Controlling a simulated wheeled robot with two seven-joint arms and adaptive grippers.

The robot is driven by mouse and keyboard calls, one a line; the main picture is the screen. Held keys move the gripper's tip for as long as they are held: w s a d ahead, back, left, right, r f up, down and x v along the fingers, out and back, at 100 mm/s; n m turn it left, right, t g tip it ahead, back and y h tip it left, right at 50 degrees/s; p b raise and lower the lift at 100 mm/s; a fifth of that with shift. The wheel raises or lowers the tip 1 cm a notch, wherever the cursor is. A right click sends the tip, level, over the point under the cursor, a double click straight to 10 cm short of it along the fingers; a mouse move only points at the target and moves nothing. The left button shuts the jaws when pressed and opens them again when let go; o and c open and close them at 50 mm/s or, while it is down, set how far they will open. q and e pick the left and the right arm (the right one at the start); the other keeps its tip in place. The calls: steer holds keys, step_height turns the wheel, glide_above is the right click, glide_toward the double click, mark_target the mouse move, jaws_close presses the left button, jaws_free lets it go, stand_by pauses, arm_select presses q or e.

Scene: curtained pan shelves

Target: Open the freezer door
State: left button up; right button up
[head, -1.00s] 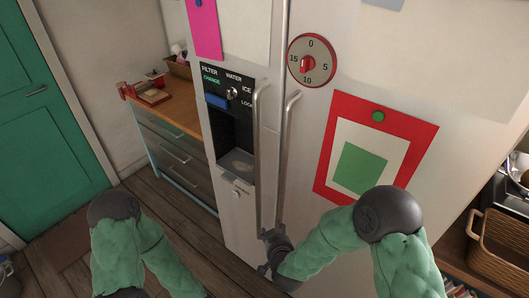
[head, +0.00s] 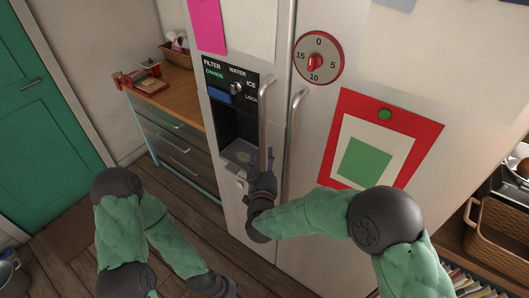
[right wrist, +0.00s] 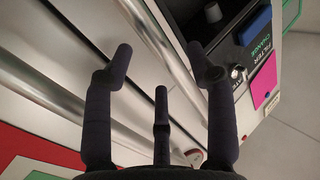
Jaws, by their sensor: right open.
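The freezer door (head: 232,195) is the narrow left door of the white fridge, with the dispenser in it, and looks shut. Its long metal handle (head: 264,112) runs upright near the door gap and shows in the right wrist view (right wrist: 150,35). My right gripper (head: 263,165) is open at the lower part of this handle. In the right wrist view its spread fingers (right wrist: 162,70) face the handle, which passes across the space between them; contact is not clear. My left gripper (head: 222,287) is low at the bottom edge, its fingers hard to make out.
The right fridge door has its own handle (head: 294,135) close beside, a red dial (head: 318,57) and a red-framed picture (head: 415,130). A wooden-topped drawer cabinet (head: 170,95) stands left of the fridge. A wicker basket (head: 500,235) is at right. Floor (head: 70,265) shows at lower left.

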mark_target(264, 154)
steer(key=shift+w, duration=2.05)
jaws_close()
